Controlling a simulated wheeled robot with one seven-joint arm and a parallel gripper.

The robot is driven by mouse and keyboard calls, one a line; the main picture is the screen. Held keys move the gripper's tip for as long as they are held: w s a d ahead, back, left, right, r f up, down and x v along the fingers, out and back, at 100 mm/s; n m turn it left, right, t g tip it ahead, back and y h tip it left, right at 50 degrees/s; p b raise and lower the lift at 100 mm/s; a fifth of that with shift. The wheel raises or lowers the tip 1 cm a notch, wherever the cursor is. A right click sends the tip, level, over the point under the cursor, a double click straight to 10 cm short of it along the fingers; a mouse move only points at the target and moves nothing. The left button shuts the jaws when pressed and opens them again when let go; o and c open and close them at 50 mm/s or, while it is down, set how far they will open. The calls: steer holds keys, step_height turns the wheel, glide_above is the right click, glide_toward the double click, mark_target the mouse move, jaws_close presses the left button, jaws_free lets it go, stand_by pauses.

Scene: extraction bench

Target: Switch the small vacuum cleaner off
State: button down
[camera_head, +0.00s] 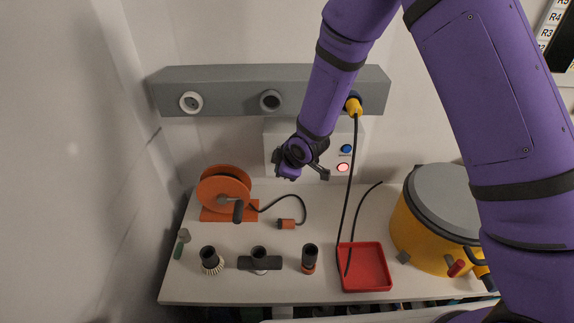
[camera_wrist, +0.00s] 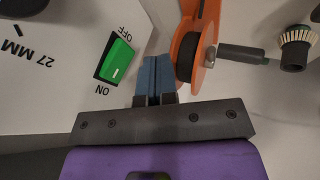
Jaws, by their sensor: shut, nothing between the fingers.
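A green rocker switch (camera_wrist: 115,60) sits on a pale panel in the wrist view, with OFF at its upper end and ON at its lower end. A white mark shows near its ON end; I cannot tell which end is pressed in. My gripper (camera_wrist: 153,66) is shut and empty, its blue fingertips together just right of the switch, with a visible gap in the picture. In the head view my gripper (camera_head: 288,168) is in front of a white wall box (camera_head: 273,135); the switch does not show there. A yellow drum (camera_head: 412,232) with a grey lid, possibly the vacuum cleaner, stands at the right.
The box has a blue button (camera_head: 346,149) and a lit red one (camera_head: 343,168). An orange cable reel (camera_head: 222,190) stands left of my gripper, close to the fingers in the wrist view. A yellow plug (camera_head: 354,106) trails a black cord toward a red tray (camera_head: 366,268). Nozzles line the front.

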steer(key=shift+w+d+f, duration=0.1)
steer(key=shift+w, duration=0.7)
steer(key=shift+w+d+f, duration=0.1)
steer(key=shift+w, duration=0.7)
steer(key=shift+w+f, duration=0.15)
steer(key=shift+w, duration=0.1)
steer(key=shift+r, duration=0.2)
steer(key=shift+w+r, duration=0.1)
steer(key=shift+r, duration=0.6)
